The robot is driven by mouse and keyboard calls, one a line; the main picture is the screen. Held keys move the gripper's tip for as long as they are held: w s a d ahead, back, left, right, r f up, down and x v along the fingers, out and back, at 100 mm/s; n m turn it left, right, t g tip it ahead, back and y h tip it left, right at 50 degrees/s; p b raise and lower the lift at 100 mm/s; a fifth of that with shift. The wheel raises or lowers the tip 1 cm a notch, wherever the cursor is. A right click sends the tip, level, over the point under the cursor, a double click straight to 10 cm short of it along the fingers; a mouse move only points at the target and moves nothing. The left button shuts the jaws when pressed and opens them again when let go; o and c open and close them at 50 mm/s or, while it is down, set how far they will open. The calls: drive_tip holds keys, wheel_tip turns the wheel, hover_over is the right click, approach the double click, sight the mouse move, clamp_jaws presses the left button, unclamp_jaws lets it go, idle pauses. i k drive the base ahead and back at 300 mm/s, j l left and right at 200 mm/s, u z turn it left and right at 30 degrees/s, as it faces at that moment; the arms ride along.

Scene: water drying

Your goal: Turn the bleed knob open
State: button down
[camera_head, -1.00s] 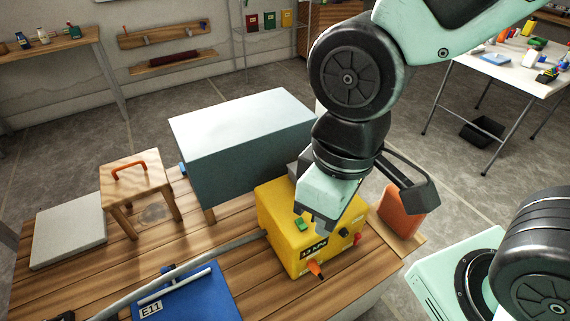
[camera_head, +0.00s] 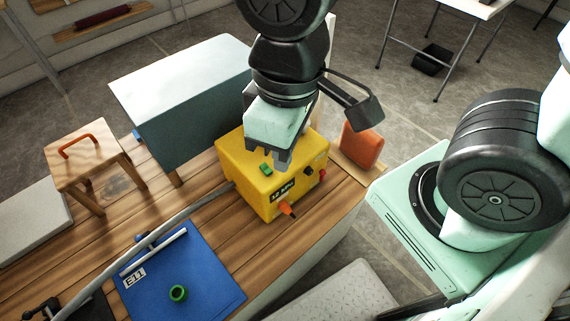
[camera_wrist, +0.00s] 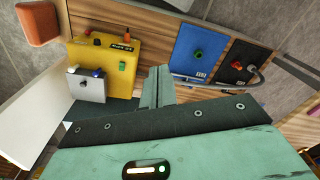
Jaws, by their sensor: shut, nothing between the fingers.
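A yellow box (camera_head: 240,165) stands on the wooden bench, with a small kPa display (camera_head: 283,190) on its front. A dark knob (camera_head: 308,172) sits right of the display, with a red fitting (camera_head: 323,173) beyond it. A green button (camera_head: 266,168) is on top and an orange fitting (camera_head: 287,209) sticks out below the display. No label marks the bleed knob. My gripper (camera_head: 281,160) is shut and empty, pointing down over the box's front top edge in the head view; contact is unclear. The wrist view shows the gripper (camera_wrist: 158,88), the yellow box (camera_wrist: 118,60) and the dark knob (camera_wrist: 97,42).
A large grey-blue case (camera_head: 180,100) stands behind the box, left of my arm. An orange block (camera_head: 361,145) stands at its right.

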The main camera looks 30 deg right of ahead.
sight(308, 170)
drive_tip(key=k+j+z, duration=0.15)
drive_tip(key=j+z, duration=0.15)
drive_tip(key=z, duration=0.15)
drive_tip(key=k+j+z, duration=0.2)
drive_tip(key=z, duration=0.25)
drive_tip(key=k+j+z, duration=0.15)
drive_tip(key=z, duration=0.3)
drive_tip(key=k, duration=0.05)
